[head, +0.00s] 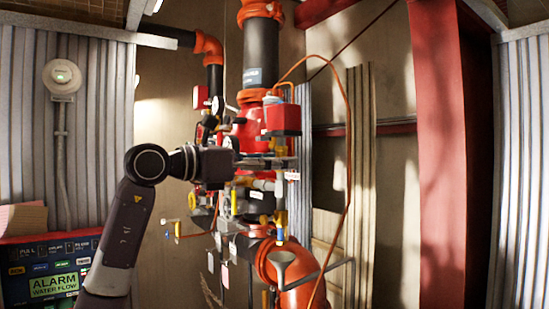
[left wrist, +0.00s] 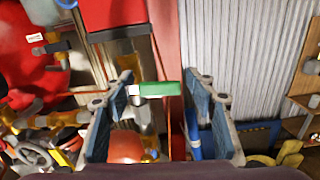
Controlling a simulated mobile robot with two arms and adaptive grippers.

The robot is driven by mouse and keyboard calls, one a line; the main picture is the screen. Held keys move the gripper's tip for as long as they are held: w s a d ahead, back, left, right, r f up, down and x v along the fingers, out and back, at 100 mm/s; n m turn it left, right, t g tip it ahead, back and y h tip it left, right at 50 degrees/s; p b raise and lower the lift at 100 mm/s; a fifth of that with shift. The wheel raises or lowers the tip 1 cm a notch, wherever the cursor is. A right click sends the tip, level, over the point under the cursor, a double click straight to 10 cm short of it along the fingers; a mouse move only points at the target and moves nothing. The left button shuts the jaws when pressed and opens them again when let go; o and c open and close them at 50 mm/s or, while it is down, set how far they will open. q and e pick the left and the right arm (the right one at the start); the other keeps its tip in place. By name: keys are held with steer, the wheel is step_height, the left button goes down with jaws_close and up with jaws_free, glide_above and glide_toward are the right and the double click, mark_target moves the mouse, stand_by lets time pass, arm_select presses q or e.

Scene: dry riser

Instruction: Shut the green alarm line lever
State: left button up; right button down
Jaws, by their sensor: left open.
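The green alarm line lever (left wrist: 168,88) shows in the left wrist view as a short green handle with a white end, lying crosswise in front of a brass and grey pipe. My left gripper (left wrist: 158,95) is open, with one blue-padded finger on each side of the lever. I see no clear contact between the pads and the lever. In the head view my left gripper (head: 268,162) is at the riser's valve cluster, below the red box (head: 283,119). I cannot make out the green lever there. My right gripper is not in view.
The red and black riser pipe (head: 262,60) carries many small valves, gauges and tags close around the gripper. An orange tube (head: 348,120) loops to the right. A red steel column (head: 440,150) stands at right. An alarm panel (head: 48,275) is at lower left.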

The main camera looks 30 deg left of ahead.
arm_select(q)
steer(key=shift+s+a, duration=0.15)
steer(key=shift+s, duration=0.05)
steer(key=c, duration=1.2)
steer(key=shift+r+n+p, duration=0.25)
steer(key=shift+n+p, duration=0.05)
steer(key=shift+n, duration=0.3)
steer(key=shift+o, duration=0.2)
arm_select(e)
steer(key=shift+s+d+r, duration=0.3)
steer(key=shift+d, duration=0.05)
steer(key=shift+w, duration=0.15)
arm_select(q)
steer(key=o, duration=1.2)
steer(key=shift+c, duration=0.2)
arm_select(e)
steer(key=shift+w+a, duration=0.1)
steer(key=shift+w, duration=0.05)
arm_select(q)
steer(key=v, duration=1.1)
steer(key=shift+s, duration=0.35)
